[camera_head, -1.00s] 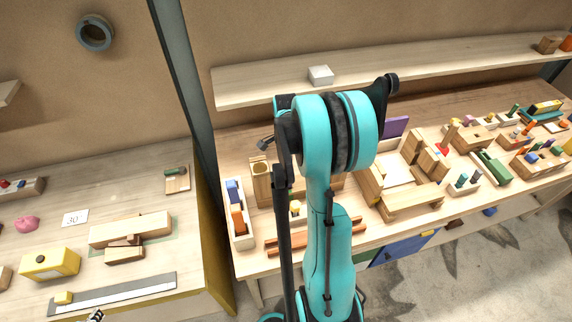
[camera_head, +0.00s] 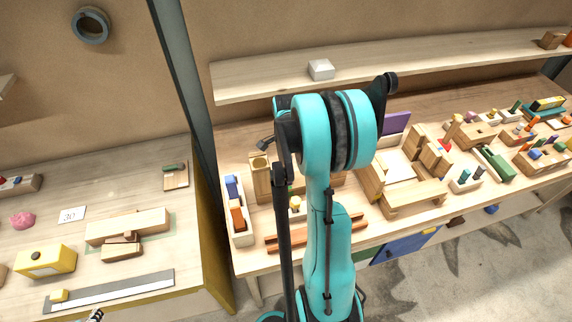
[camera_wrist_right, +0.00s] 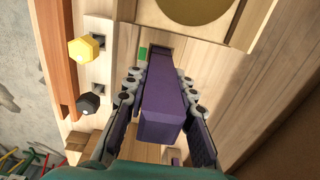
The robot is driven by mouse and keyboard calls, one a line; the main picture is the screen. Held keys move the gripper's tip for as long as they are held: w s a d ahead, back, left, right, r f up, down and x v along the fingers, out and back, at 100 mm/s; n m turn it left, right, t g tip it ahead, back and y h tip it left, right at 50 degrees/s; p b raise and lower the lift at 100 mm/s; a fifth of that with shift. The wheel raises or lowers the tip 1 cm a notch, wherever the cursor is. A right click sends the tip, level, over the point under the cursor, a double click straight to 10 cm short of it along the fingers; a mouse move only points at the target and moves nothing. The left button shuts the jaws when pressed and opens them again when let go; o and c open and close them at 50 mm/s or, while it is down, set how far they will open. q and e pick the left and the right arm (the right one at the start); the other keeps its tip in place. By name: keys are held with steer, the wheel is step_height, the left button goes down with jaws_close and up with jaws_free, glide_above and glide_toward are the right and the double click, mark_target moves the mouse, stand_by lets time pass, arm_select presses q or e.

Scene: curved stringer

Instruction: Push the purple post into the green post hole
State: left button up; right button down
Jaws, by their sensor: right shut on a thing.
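In the right wrist view, my right gripper (camera_wrist_right: 159,88) is shut on the purple post (camera_wrist_right: 162,112), with one finger on each side. The post's far end lies by a dark square hole (camera_wrist_right: 161,45) in a pale wooden board, with a small green mark (camera_wrist_right: 142,53) beside it. I cannot tell whether the post's tip is in the hole. In the head view my teal arm covers the right gripper, post and hole. A small dark tip at the bottom left of the head view seems to be my left gripper (camera_head: 97,315); its fingers cannot be made out.
A yellow hexagonal peg (camera_wrist_right: 82,50) and a dark peg (camera_wrist_right: 88,103) stand on the board's left side. A wooden block with a round recess (camera_head: 260,163) stands beside the arm. A wooden shelf (camera_head: 440,62) runs behind. Wooden toys crowd the table's right side.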

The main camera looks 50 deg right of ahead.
steer(key=shift+f, duration=0.4)
steer(key=c, duration=1.2)
jaws_free()
steer(key=shift+r, duration=0.1)
step_height(320, 180, up, 12)
